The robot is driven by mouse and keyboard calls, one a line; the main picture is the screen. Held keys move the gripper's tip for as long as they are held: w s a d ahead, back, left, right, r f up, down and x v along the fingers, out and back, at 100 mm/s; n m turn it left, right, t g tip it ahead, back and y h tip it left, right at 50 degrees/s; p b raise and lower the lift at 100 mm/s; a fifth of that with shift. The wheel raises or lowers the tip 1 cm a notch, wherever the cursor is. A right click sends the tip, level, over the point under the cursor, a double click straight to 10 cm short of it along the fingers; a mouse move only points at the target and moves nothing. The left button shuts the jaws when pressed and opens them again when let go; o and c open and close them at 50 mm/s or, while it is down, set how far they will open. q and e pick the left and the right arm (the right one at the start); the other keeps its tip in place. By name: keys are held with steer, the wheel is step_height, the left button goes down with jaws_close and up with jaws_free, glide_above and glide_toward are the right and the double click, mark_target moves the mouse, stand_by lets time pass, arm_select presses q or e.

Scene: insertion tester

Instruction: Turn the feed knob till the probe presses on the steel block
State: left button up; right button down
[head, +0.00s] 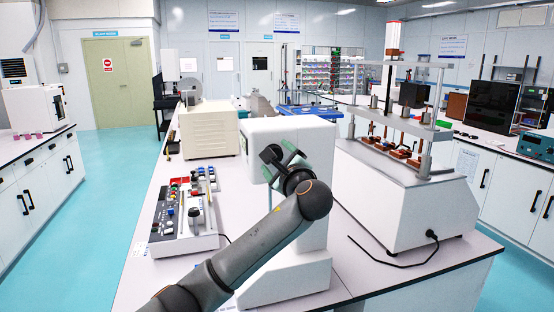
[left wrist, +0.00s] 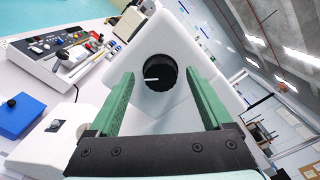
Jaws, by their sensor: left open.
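The feed knob (left wrist: 160,72) is a round black dial with a white pointer line, on the white face of the tester (left wrist: 150,112). In the left wrist view the line points left. My left gripper (left wrist: 159,80) is open, with one green finger on each side of the knob and gaps between. I cannot tell whether the fingertips reach the knob's depth. In the head view my left gripper (head: 279,159) is at the front of the white tester (head: 320,140). I cannot make out the probe or the steel block. My right gripper is not in view.
A control panel (head: 185,215) with several buttons and levers lies left of the tester. A cream box (head: 208,130) stands behind it. A large white machine with a metal frame (head: 400,200) stands right. A black cable (head: 390,262) lies on the bench.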

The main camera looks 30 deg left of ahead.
arm_select(q)
steer(key=b+v, duration=0.2)
steer(key=v, duration=1)
steer(key=shift+s+d+b, duration=0.2)
steer(key=shift+s+b, duration=0.05)
steer(key=shift+b, duration=0.05)
